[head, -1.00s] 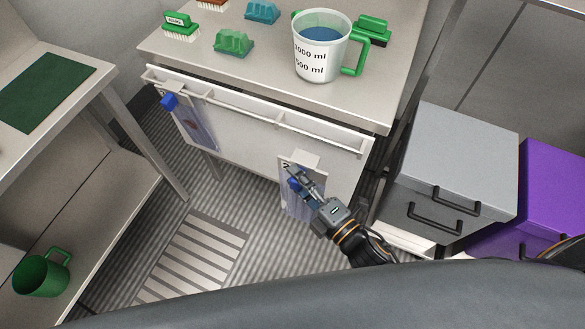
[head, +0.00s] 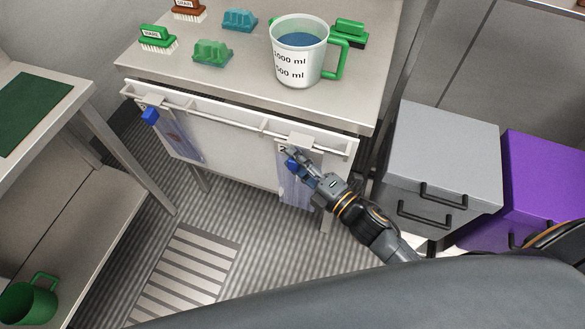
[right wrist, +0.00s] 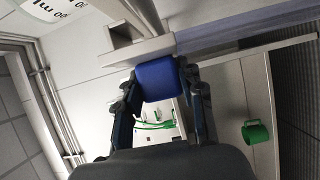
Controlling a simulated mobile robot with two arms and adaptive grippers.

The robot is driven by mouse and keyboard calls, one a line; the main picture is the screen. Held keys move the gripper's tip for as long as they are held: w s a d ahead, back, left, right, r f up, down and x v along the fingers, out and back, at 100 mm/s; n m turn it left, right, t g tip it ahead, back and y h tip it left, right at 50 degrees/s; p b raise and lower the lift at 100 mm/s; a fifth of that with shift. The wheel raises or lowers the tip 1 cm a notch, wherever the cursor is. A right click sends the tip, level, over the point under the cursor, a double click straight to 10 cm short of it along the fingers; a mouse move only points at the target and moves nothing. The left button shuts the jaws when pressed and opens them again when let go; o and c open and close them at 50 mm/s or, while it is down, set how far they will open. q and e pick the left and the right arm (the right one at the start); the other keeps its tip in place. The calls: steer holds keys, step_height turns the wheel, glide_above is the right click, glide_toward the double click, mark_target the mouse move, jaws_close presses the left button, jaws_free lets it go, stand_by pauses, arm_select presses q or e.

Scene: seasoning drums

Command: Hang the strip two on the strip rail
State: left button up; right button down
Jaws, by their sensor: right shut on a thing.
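Strip two (head: 296,192) is a translucent bluish strip with a white hooked top (head: 299,140) and a blue grip block (head: 291,163). My right gripper (head: 299,164) is shut on the blue block, which also shows between the fingers in the right wrist view (right wrist: 158,80). The strip hangs roughly upright at the right part of the strip rail (head: 220,119), a thin bar along the white panel under the table edge. Its hooked top overlaps the rail in the head view; I cannot tell whether it is seated. My left gripper is not in view.
Another strip (head: 182,138) with a blue block hangs at the rail's left end. The table (head: 240,85) above holds a measuring jug (head: 299,60) and several brushes. Grey (head: 443,150) and purple (head: 550,180) drawer boxes stand at the right. The rail's middle is free.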

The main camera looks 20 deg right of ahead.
steer(key=shift+w+d, duration=0.4)
steer(key=shift+w, duration=0.25)
steer(key=shift+w+d+f+b, duration=0.15)
steer(key=shift+f+b, duration=0.05)
steer(key=shift+b, duration=0.1)
steer(key=shift+f+b, duration=0.6)
steer(key=shift+f, duration=0.2)
